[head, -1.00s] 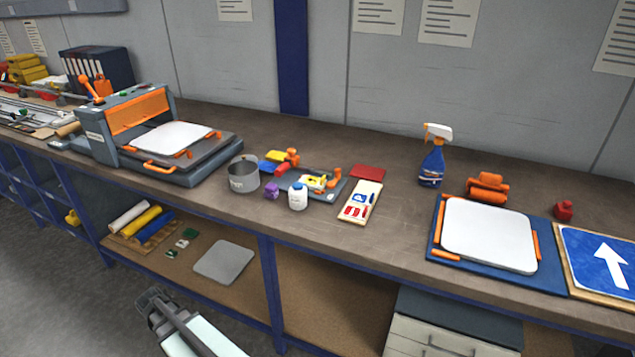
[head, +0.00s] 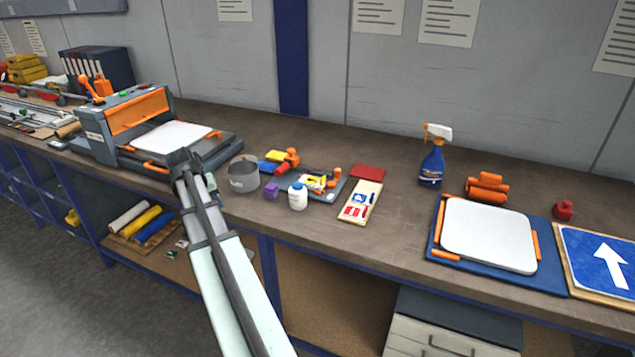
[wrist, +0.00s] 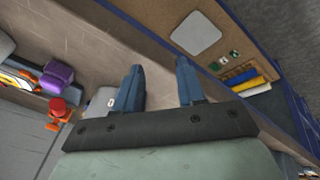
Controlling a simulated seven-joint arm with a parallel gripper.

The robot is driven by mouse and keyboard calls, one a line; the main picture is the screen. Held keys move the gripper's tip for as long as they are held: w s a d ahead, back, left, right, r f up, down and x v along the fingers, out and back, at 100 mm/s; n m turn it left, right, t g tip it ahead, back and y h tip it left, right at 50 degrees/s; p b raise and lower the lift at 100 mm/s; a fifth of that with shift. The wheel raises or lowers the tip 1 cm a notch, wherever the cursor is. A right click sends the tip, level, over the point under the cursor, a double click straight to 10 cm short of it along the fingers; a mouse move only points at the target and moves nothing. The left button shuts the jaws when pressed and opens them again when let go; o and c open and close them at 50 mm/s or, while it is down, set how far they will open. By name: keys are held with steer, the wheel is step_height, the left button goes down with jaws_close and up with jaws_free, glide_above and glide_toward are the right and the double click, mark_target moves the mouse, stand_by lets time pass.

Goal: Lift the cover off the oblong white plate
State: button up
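Two white rounded plates show in the head view. One white plate (head: 171,137) lies on the bed of the grey and orange press at the left. The other white plate (head: 488,236) lies on a blue board with orange edge pieces at the right. I cannot tell which is the oblong one, and no separate cover can be made out on either. My gripper (head: 184,157) is in front of the press's right front corner, apart from the right-hand plate. In the wrist view my gripper (wrist: 159,78) has its two fingers apart with nothing between them.
A grey pot (head: 244,177), a purple block (head: 271,191), a white bottle (head: 298,198) and a tool tray stand right of my gripper. A spray bottle (head: 432,163) and an orange roller (head: 487,188) stand farther right. The bench between the cream sign board (head: 360,203) and blue board is clear.

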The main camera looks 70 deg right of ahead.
steer(key=s+d+r+m, duration=0.4)
steer(key=s+d+r, duration=0.3)
steer(key=s+d, duration=0.3)
steer(key=m, duration=0.5)
glide_toward(323, 177)
steer(key=shift+x, duration=4.35)
steer(key=shift+a, duration=0.1)
steer(key=shift+c, duration=0.3)
jaws_close()
